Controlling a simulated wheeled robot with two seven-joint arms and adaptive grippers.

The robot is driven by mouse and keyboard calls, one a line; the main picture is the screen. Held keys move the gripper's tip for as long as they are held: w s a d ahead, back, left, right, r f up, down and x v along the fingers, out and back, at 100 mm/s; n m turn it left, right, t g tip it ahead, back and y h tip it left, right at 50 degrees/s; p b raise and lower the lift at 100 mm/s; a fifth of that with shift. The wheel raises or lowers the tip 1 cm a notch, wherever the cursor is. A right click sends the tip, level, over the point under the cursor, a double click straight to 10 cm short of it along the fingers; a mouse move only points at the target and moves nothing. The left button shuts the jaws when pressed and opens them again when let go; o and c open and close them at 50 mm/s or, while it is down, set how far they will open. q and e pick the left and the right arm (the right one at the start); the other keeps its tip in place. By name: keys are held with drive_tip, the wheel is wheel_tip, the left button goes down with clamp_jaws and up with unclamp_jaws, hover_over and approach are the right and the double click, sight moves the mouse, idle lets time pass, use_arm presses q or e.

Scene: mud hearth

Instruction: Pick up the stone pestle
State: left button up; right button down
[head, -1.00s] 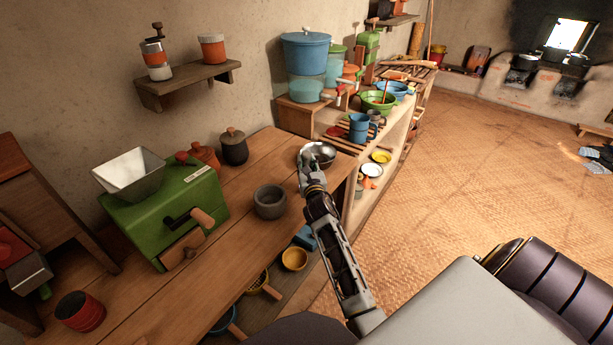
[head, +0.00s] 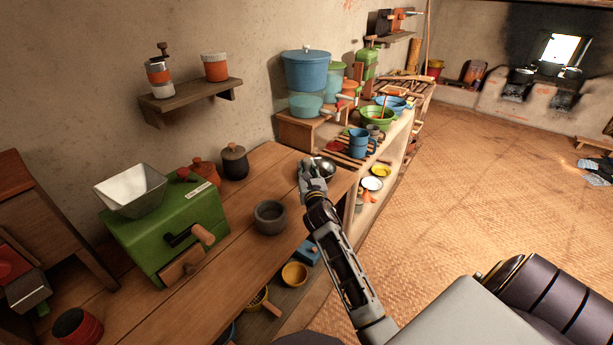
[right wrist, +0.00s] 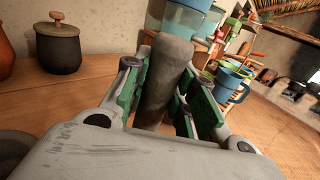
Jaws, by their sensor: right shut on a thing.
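The stone pestle (right wrist: 168,75) is a grey, rounded stone rod in the right wrist view. It stands between the green-padded fingers of my right gripper (right wrist: 165,98), which is shut on it. The pestle's lower end is hidden behind the gripper body. In the head view my right gripper (head: 313,172) is over the far right end of the wooden table (head: 230,265), and the pestle cannot be made out there. I cannot tell whether it clears the tabletop. My left gripper is not in view.
A stone mortar (head: 270,217) stands on the table left of the gripper. A green grinder (head: 180,230) and a dark lidded pot (head: 235,162) stand further left. Shelves with blue mugs (head: 358,143) adjoin the right end.

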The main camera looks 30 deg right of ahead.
sight(306, 159)
wheel_tip(306, 159, up, 4)
drive_tip(key=shift+r+p, duration=0.2)
drive_tip(key=shift+p, duration=0.25)
drive_tip(key=shift+r, duration=0.85)
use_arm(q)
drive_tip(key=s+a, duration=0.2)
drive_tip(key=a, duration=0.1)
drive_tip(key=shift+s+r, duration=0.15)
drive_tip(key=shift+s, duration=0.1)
